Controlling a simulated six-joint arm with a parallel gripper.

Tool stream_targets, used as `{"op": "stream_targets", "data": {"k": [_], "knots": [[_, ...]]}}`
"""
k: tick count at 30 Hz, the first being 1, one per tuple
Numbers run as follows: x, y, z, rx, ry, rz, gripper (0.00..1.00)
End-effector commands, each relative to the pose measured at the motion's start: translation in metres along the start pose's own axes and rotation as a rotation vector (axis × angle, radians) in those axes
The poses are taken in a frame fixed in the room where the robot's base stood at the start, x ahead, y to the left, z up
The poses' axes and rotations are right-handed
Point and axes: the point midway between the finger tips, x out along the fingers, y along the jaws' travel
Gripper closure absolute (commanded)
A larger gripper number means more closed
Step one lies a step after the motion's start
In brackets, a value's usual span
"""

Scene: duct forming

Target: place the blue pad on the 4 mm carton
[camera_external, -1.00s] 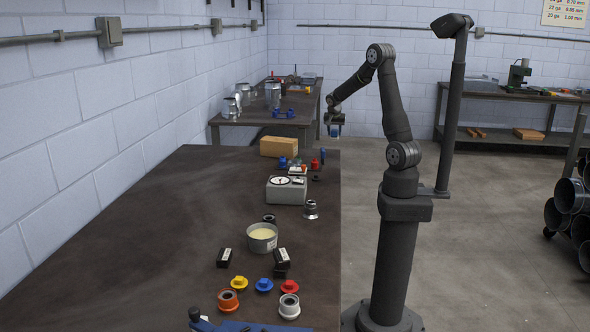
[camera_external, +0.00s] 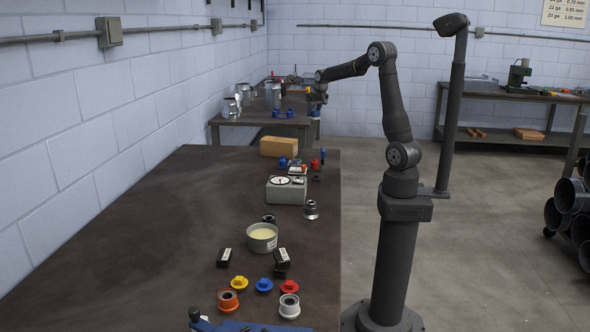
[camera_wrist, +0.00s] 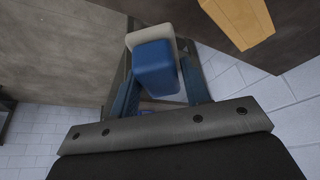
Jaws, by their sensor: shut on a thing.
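My gripper (camera_external: 318,97) is at the right edge of the back table in the external view. In the wrist view my gripper (camera_wrist: 155,95) has its dark blue fingers on either side of a blue block with a pale beige part behind it, which I take as the blue pad (camera_wrist: 154,65). The pad is held off any surface. A plain tan carton (camera_external: 279,146) stands at the far end of the front table, apart from the gripper. A tan box face (camera_wrist: 240,18) shows at the upper right of the wrist view. No 4 mm mark is legible.
The back table (camera_external: 240,120) bears metal duct pieces (camera_external: 272,95) and small blue items (camera_external: 283,113). A grey dial instrument (camera_external: 287,190), a round tin (camera_external: 262,237) and coloured flanged parts (camera_external: 264,285) are on the front table (camera_external: 150,230). Its left side is clear.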

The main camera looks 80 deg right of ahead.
Motion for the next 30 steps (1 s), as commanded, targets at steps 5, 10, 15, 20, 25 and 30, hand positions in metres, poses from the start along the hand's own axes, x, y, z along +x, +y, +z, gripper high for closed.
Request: {"op": "stream_targets", "data": {"k": [5,10,15,20,25,30], "knots": [[-0.002,-0.018,-0.007,-0.066,0.005,-0.027,0.80],[0.020,-0.049,-0.009,-0.074,0.004,-0.029,0.80],[0.046,-0.086,-0.012,-0.074,0.004,-0.028,0.80],[0.065,-0.112,-0.015,-0.071,0.006,-0.027,0.80],[0.074,-0.124,-0.015,-0.069,0.007,-0.027,0.80],[0.089,-0.124,-0.009,-0.067,0.004,-0.026,0.80]]}}
